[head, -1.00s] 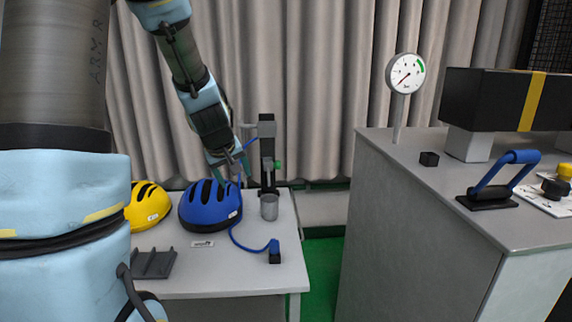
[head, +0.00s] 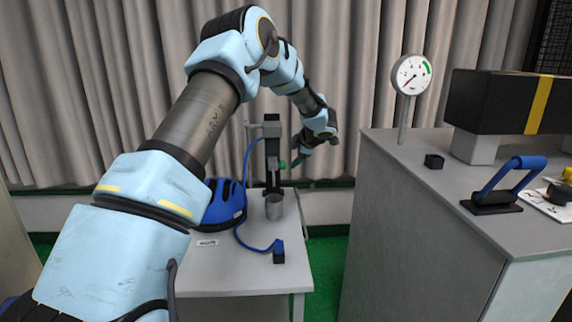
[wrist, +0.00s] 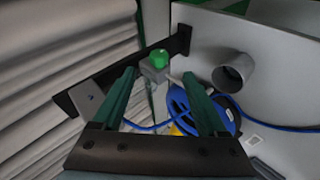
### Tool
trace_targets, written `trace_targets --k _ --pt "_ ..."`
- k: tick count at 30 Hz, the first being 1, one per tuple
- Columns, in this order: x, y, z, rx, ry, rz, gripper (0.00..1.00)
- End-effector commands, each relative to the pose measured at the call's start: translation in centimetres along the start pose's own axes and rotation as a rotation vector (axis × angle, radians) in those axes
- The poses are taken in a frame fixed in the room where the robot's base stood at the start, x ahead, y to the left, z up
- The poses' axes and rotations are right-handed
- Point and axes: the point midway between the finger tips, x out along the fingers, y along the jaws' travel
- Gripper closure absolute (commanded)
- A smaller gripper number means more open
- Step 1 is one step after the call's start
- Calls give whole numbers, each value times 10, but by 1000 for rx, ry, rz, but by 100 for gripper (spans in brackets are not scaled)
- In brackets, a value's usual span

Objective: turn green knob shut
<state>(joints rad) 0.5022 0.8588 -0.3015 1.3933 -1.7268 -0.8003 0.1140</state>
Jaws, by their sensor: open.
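The green knob (head: 282,164) sits on the right side of the dark upright stand (head: 271,150) at the back of the small table. In the wrist view the green knob (wrist: 158,58) shows on a grey block, beyond and between my fingertips. My gripper (head: 298,163) is just to the right of the knob in the head view, pointing down and left. In the wrist view my gripper (wrist: 160,75) has its two green fingers apart with nothing between them. I cannot tell whether a fingertip touches the knob.
A grey metal cup (head: 274,207) stands at the stand's foot. A blue helmet (head: 226,205) is left of it, partly behind my arm. A blue hose (head: 246,240) crosses the table (head: 225,282). A grey cabinet (head: 410,220) with a gauge (head: 411,75) stands to the right.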

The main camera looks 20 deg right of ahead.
Motion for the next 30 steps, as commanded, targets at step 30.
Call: trace_targets --k 30 --pt "96 1 -2 2 0 3 30"
